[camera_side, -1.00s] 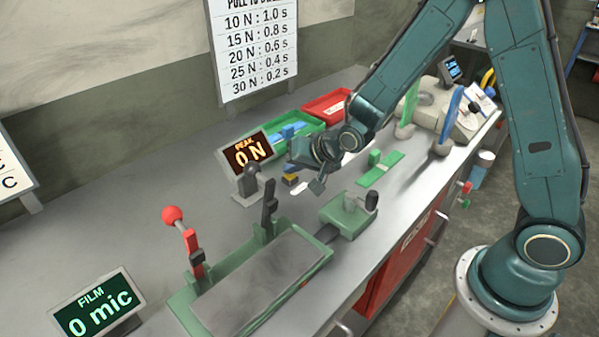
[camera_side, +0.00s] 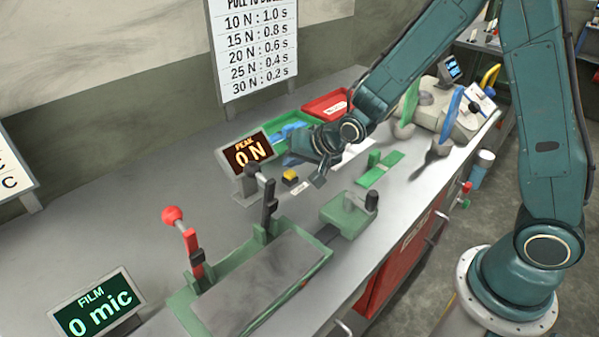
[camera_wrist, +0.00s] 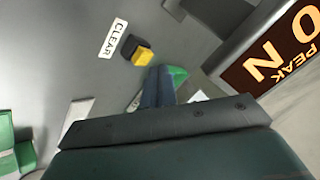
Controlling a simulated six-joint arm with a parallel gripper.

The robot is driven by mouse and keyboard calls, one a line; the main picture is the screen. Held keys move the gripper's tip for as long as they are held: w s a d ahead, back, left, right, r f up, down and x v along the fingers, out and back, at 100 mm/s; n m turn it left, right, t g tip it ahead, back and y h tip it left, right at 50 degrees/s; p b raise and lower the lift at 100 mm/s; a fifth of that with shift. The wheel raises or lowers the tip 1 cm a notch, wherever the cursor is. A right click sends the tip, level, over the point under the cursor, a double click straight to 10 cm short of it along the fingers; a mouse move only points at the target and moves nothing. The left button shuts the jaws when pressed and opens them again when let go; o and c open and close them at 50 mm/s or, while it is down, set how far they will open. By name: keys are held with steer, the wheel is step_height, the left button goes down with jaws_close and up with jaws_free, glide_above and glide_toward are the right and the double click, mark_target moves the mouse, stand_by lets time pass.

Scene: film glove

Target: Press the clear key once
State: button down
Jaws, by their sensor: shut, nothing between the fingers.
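The clear key is a small yellow button (camera_side: 290,175) on a dark block, standing on the grey bench beside the peak display. It also shows in the wrist view (camera_wrist: 143,55), next to a white label (camera_wrist: 113,38) reading CLEAR. My gripper (camera_side: 319,180) is shut and empty, to the right of the key in the side view and apart from it. The peak display (camera_side: 248,152) reads 0 N.
A black-handled lever (camera_side: 268,205) and a red-knobbed lever (camera_side: 183,232) stand on the green fixture in front. Green and red trays (camera_side: 328,106) lie behind my gripper. A green block (camera_side: 378,168) lies to the right.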

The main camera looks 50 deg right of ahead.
steer(key=shift+r, duration=0.15)
step_height(320, 180, up, 5)
steer(key=shift+f, duration=0.15)
stand_by(0.4)
stand_by(0.6)
steer(key=s+d+r+n+g, duration=0.1)
steer(key=s+r, duration=0.3)
steer(key=s, duration=0.5)
steer(key=s+d+r+n+g, duration=0.1)
steer(key=s+r+n, duration=0.3)
steer(key=s, duration=0.6)
steer(key=s+d+r+n+g+h, duration=0.1)
steer(key=s+d+r+n, duration=0.1)
steer(key=s, duration=0.8)
steer(key=shift+d+r+n+g, duration=0.3)
steer(key=shift+d+r+n, duration=0.15)
steer(key=shift+r, duration=0.6)
